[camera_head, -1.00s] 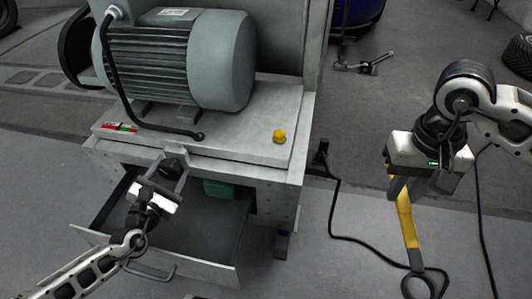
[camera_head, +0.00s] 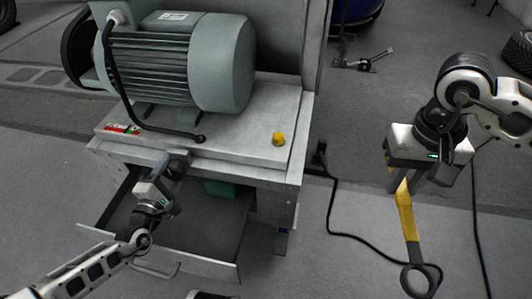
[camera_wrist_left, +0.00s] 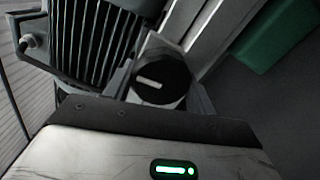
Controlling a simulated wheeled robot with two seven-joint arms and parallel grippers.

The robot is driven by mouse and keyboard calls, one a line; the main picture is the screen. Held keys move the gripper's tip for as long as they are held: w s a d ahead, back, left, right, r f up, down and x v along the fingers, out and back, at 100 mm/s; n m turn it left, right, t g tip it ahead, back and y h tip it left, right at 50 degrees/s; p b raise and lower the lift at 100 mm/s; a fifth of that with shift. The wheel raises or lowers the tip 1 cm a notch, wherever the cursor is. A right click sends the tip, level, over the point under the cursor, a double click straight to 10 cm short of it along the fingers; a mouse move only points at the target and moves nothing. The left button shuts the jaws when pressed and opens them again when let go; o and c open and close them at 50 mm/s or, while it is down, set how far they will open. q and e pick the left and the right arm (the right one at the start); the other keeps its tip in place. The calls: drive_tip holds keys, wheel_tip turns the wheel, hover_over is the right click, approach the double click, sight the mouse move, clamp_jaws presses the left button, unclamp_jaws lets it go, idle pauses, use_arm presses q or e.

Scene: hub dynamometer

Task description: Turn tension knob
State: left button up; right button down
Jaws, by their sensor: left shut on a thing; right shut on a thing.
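The tension knob (camera_wrist_left: 160,78), black and round with a short white mark on its face, sits between the fingers of my left gripper in the left wrist view. In the head view the knob is largely hidden at the machine's front edge, above the open drawer. My left gripper (camera_head: 176,165) is shut on the knob. My right gripper (camera_head: 401,184) is shut on a yellow tool (camera_head: 406,215) with a dark ring at its lower end, hanging to the right of the machine.
A grey motor (camera_head: 180,60) with a black cable stands on the machine's top plate (camera_head: 235,135). A yellow button (camera_head: 278,139) is near its right corner. The open drawer (camera_head: 200,252) juts out below the knob, with a green box (camera_wrist_left: 268,38) behind. A cable (camera_head: 345,236) lies on the floor.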

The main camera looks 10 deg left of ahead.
drive_tip(key=shift+r, duration=0.1)
idle(0.5)
use_arm(q)
drive_tip(key=o, duration=1)
